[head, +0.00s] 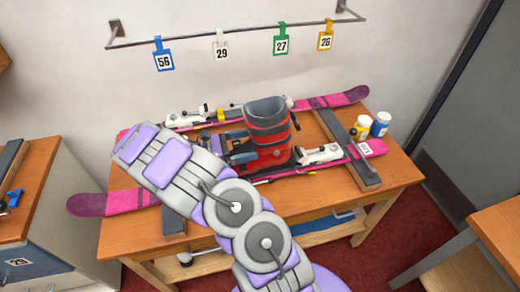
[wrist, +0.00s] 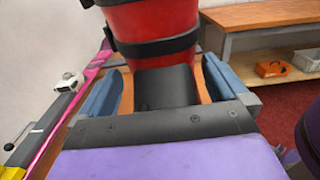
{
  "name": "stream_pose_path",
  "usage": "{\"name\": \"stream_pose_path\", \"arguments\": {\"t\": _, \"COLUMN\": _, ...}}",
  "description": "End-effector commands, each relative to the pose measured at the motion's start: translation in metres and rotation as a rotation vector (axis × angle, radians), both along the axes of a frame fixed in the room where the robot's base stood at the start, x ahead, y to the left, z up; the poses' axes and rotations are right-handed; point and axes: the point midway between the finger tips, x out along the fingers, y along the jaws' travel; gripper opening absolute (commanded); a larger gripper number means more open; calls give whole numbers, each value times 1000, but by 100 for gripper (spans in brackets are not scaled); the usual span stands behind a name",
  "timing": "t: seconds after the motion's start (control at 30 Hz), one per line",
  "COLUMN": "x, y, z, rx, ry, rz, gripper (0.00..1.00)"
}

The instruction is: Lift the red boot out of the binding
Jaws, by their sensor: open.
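The red boot (head: 270,150) has a grey upper cuff and dark straps. It stands upright on the near pink ski (head: 120,203), beside a white binding piece (head: 318,154) on its right. In the wrist view the boot (wrist: 155,22) rises straight ahead. My gripper (head: 240,149) is at the boot's left side. In the wrist view my gripper (wrist: 165,72) is open, its blue fingers spread to either side below the boot's red shell. A dark block lies between them; I cannot tell whether they touch the boot. My arm hides part of the near ski.
The far pink ski (head: 345,97) lies behind on the wooden bench (head: 400,172). A dark support bar (head: 362,174) crosses there. A rail (head: 240,35) with numbered tags hangs above.

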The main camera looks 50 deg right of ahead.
Motion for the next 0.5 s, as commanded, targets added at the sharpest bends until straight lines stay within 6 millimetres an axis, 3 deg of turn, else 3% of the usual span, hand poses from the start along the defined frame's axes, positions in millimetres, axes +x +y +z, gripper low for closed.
{"name": "stream_pose_path", "arguments": {"t": 0.1, "x": 0, "y": 0, "z": 1, "rx": 1, "ry": 1, "rz": 0, "gripper": 99}}
{"name": "stream_pose_path", "arguments": {"t": 0.5, "x": 0, "y": 1, "z": 0, "rx": 1, "ry": 1, "rz": 0, "gripper": 61}}
